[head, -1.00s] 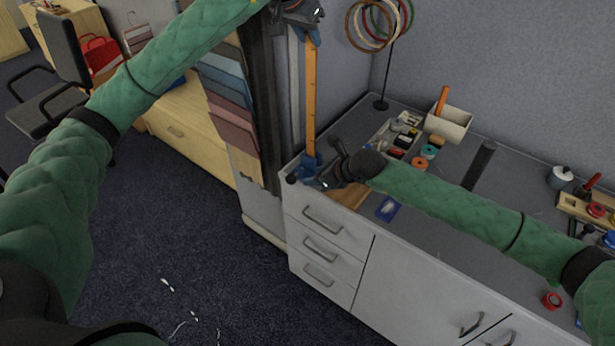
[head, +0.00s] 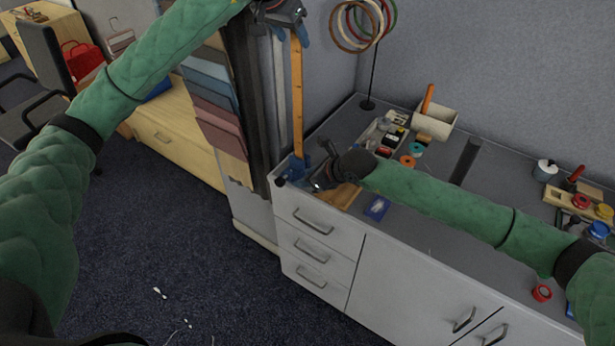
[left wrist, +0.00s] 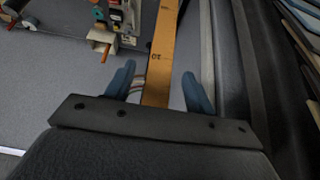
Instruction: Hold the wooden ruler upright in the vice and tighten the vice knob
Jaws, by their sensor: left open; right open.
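The wooden ruler (head: 297,95) stands upright with its lower end at the blue vice (head: 297,170), on the near left corner of the grey cabinet. My left gripper (head: 291,32) is at the ruler's upper end. In the left wrist view, my left gripper (left wrist: 158,72) is open, with the ruler (left wrist: 161,58) between its blue fingers and a visible gap to the right finger. My right gripper (head: 317,184) is open beside the vice, low and to the right of the ruler. The vice knob is too small and covered to make out.
On the grey cabinet top (head: 415,225) lie a blue packet (head: 376,208), tape rolls and a white box (head: 434,122). A hoop stand (head: 373,70) rises behind. Fabric swatches (head: 213,90) hang left of the ruler.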

